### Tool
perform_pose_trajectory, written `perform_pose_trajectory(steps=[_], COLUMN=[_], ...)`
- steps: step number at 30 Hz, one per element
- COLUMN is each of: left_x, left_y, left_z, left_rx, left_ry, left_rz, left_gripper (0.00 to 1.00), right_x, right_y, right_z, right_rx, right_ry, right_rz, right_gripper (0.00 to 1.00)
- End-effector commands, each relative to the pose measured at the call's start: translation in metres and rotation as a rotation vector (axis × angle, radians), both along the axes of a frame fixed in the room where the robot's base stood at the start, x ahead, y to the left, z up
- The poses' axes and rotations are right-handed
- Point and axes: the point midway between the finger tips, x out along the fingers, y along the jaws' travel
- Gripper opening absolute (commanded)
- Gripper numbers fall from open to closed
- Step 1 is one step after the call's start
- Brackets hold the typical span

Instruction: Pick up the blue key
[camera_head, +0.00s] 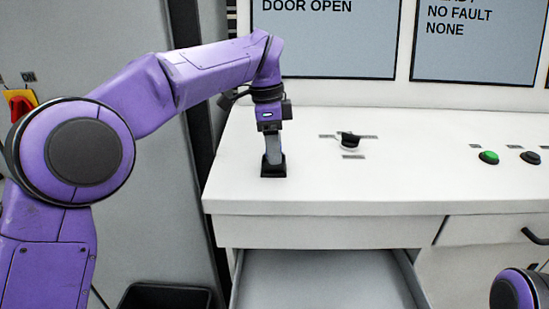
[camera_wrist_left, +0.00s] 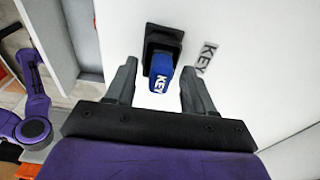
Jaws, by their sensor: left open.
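My left gripper (camera_wrist_left: 157,88) is open, with one finger on each side of the key and a visible gap to each. In the head view the left gripper (camera_head: 273,157) points down over the holder and hides the key. Of my right arm only a purple part shows at the lower right corner; its gripper is out of view.
A black knob (camera_head: 349,140), a green button (camera_head: 488,157) and a black button (camera_head: 530,157) sit on the desk top to the right. A drawer (camera_head: 322,280) stands open below the front edge. Screens are on the panel behind. The desk between holder and knob is clear.

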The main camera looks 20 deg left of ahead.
Motion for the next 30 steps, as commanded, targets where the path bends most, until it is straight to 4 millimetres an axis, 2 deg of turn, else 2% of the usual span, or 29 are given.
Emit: perform_pose_trajectory(steps=[4,5,9,10,21,26,30], left_x=[0.0,0.0,0.0,0.0,0.0,0.0,-0.019], left_y=[0.001,0.001,0.001,0.001,0.001,0.001,-0.013], left_z=[0.001,0.001,0.0,0.0,0.007,0.033,0.059], left_rx=[-0.001,0.0,0.0,0.0,0.001,0.0,0.0], left_ry=[-0.001,-0.001,-0.001,-0.001,-0.001,-0.003,-0.005], left_rz=[0.001,0.001,0.001,0.001,0.001,0.0,0.0], left_gripper=[0.53,0.5,0.04,0.0,0.0,0.0,0.0], right_x=[0.0,0.0,0.0,0.0,0.0,0.0,0.0], right_y=[0.0,0.0,0.0,0.0,0.0,0.0,0.0], right_z=[0.0,0.0,0.0,0.0,0.002,0.01,0.002], right_rx=[0.0,0.0,0.0,0.0,0.0,0.0,0.0], right_ry=[0.0,0.0,0.0,0.0,0.0,0.0,0.0], right_rz=[0.0,0.0,0.0,0.0,0.0,0.0,0.0], right_gripper=[0.43,0.43,0.43,0.43,0.43,0.43,0.43])
